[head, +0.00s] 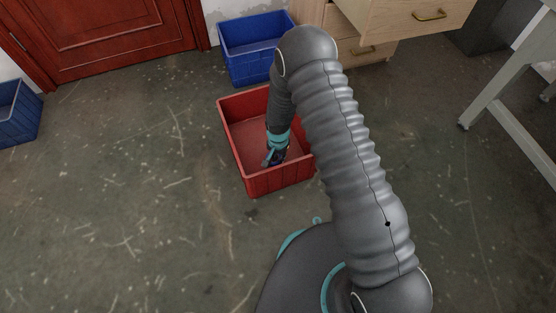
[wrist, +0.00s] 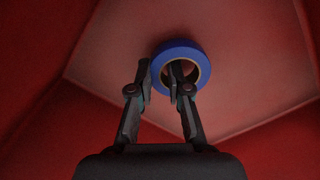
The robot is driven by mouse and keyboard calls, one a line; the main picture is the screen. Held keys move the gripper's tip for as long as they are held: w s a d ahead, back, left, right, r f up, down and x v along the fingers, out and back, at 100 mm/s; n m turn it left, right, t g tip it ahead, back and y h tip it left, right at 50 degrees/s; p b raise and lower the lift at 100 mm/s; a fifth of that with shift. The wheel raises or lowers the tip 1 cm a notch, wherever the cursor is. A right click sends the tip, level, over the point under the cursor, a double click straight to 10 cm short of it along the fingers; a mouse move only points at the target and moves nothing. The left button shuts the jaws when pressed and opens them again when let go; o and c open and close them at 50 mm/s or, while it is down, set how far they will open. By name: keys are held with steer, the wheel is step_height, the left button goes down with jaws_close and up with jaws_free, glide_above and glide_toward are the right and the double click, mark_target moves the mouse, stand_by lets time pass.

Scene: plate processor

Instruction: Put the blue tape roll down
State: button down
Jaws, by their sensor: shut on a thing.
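The blue tape roll (wrist: 182,46) shows in the wrist view at my fingertips, with its round hole facing the camera. My gripper (wrist: 160,68) is shut on the left side of its ring: one finger is outside the ring and the other is at the hole. In the head view my gripper (head: 274,157) reaches down inside the red crate (head: 282,181), near its front right part. The roll is mostly hidden there by the gripper. I cannot tell whether the roll touches the crate floor.
A blue crate (head: 256,66) stands behind the red one, and another blue crate (head: 17,112) stands at the far left. A wooden drawer unit (head: 400,22) with an open drawer is at the back right. The floor to the left is clear.

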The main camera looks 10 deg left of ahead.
steer(key=shift+f, duration=0.9)
steer(key=shift+f+b, duration=0.2)
steer(key=shift+b, duration=0.1)
steer(key=c, duration=1.1)
jaws_free()
steer(key=shift+r, duration=0.1)
